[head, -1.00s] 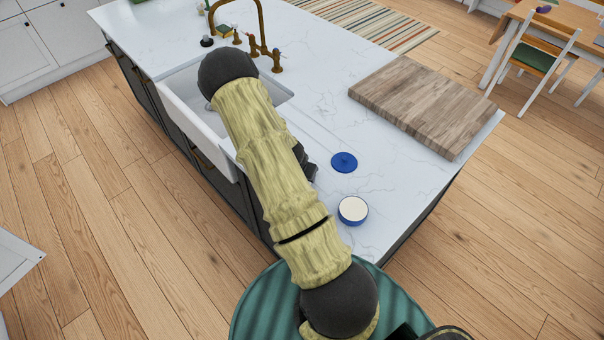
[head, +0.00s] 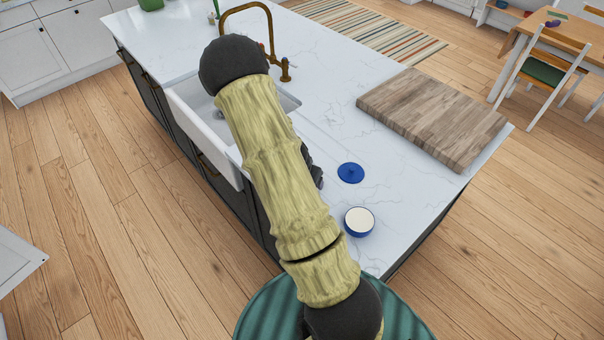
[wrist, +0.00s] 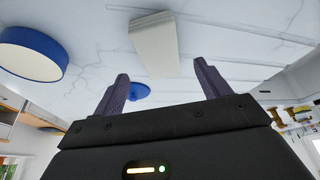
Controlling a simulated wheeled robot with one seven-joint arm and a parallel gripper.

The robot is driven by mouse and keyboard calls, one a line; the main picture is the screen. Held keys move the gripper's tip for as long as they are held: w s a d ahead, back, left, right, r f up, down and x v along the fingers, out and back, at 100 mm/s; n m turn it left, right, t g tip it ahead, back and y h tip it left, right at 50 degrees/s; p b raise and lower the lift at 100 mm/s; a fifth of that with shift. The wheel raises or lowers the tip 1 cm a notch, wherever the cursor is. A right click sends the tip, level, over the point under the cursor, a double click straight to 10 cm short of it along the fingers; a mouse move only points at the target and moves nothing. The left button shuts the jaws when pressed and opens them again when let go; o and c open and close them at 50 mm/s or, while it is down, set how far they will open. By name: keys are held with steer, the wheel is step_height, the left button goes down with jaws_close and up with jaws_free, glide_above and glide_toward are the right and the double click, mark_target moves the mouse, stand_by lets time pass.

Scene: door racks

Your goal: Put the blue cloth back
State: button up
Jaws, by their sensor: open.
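I can make out no blue cloth in either view. A flat round blue lid with a small knob (head: 351,173) lies on the white counter. It also shows in the wrist view (wrist: 138,91), partly behind a finger. A round blue pot with a cream top (head: 359,221) stands nearer to me, and it shows large at the left of the wrist view (wrist: 32,55). My gripper (wrist: 161,70) is open, with nothing between its fingers. In the head view my arm hides most of it; only a dark part shows beside the lid.
A pale block (wrist: 155,43) shows on the counter in the wrist view; my arm hides it in the head view. A wooden board (head: 433,115) lies at the right of the counter (head: 330,105). The white sink (head: 205,128) and brass tap (head: 270,40) are at the left.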

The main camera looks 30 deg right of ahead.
steer(key=b+v, duration=0.1)
steer(key=v, duration=0.6)
stand_by(0.6)
steer(key=s+a+r+n+y, duration=0.2)
steer(key=s+a+r+n, duration=0.2)
steer(key=a, duration=0.5)
steer(key=s+a+r+n+y, duration=0.2)
steer(key=s+a+r+n, duration=0.3)
steer(key=a+r+n, duration=0.2)
steer(key=shift+a+r+n, duration=0.4)
steer(key=shift+a+r, duration=0.15)
steer(key=shift+a, duration=0.35)
steer(key=shift+s, duration=0.1)
